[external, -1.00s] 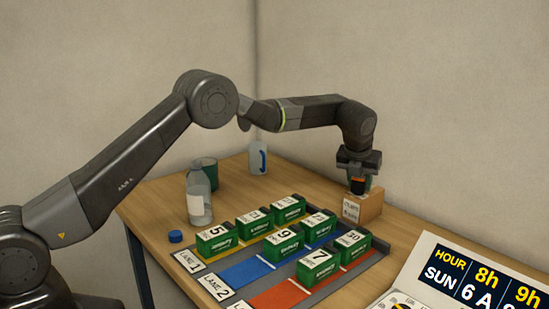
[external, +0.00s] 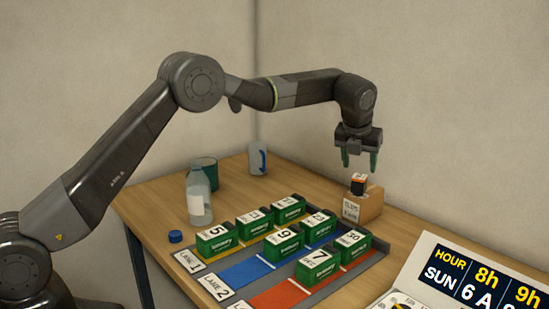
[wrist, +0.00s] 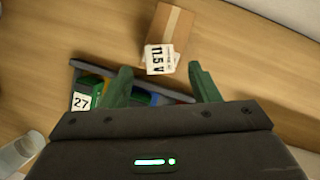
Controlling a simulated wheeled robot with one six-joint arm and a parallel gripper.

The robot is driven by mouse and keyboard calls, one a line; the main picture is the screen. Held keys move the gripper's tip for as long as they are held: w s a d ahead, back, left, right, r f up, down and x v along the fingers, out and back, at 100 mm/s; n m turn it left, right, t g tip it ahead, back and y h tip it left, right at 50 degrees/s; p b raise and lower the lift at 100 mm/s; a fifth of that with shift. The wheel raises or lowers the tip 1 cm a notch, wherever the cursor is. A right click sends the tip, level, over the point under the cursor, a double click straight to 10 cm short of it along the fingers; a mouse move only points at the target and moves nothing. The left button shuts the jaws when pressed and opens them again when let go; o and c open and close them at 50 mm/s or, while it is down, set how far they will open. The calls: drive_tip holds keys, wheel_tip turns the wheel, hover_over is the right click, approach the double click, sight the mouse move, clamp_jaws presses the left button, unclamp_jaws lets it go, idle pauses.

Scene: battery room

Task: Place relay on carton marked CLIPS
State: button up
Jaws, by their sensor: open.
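The relay (external: 358,184), a small dark block with an orange band and a pale marked top, rests on the small brown carton (external: 368,208). The carton's front label is small and seems to read CLIPS. My gripper (external: 360,164) is open and empty above the relay, its green fingers apart and clear of it. In the wrist view the carton (wrist: 176,24) shows a tape strip, and a white face reading 11.5 V, which looks like the relay's top (wrist: 157,58), lies over its near end between the fingertips (wrist: 160,70).
Several green batteries stand in a grey tray (external: 368,262) with coloured lanes. A sign board (external: 475,280) is at the lower right.

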sight(360, 175)
drive_tip(key=shift+v, duration=2.4)
drive_tip(key=shift+f, duration=0.1)
drive_tip(key=p+x, duration=0.1)
drive_tip(key=x, duration=1.1)
drive_tip(key=shift+f+p, duration=0.3)
drive_tip(key=shift+r+b, duration=0.35)
drive_tip(key=shift+r, duration=1.65)
